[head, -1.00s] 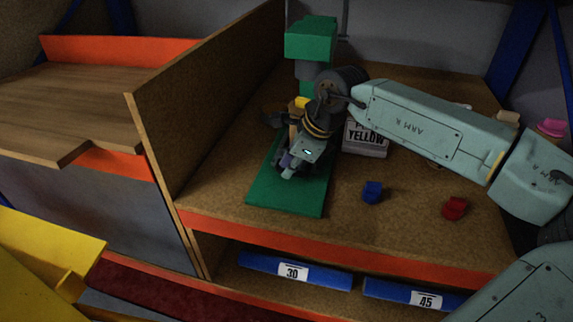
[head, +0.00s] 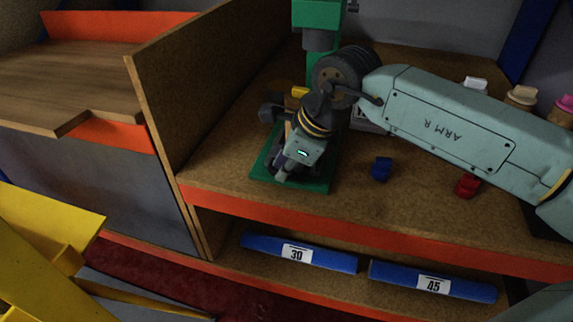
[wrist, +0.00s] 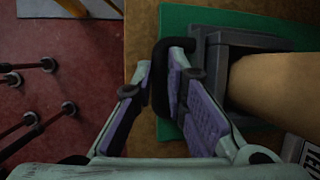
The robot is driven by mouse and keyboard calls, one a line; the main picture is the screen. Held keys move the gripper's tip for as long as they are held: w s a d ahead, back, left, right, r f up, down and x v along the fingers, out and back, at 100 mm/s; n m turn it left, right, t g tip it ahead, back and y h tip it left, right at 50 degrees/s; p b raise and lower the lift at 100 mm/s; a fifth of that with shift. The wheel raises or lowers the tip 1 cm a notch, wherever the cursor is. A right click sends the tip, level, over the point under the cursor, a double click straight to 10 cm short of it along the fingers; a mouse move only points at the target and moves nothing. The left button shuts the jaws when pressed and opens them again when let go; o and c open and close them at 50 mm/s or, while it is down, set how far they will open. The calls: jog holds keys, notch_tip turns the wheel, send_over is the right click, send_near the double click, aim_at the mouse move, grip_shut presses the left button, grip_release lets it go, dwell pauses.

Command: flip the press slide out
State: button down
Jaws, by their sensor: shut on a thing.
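The green press (head: 319,14) stands on the shelf, its flat green base (head: 318,184) towards me. My gripper (head: 281,177) is low over the front of this base, and my wrist hides much of the press. In the wrist view, my gripper (wrist: 158,95) is shut on a black loop handle (wrist: 160,62), with one purple-padded finger on each side of its bar. The handle joins the dark grey slide (wrist: 215,45). A tan block (wrist: 275,85) sits on the slide.
A wooden partition (head: 190,80) rises close on the left. A blue piece (head: 381,168) and a red piece (head: 467,186) lie on the shelf to the right. A label card (head: 370,124) is partly hidden behind my arm. The orange-edged shelf front (head: 330,224) is near.

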jog(key=shift+s+a+f, duration=0.1)
jog(key=shift+s+a, duration=0.05)
jog(key=shift+s, duration=0.1)
jog(key=c, duration=1.6)
grip_release()
jog(key=shift+d+r, duration=0.25)
jog(key=shift+r, duration=0.3)
jog(key=v, duration=1.1)
jog(key=shift+s, duration=0.1)
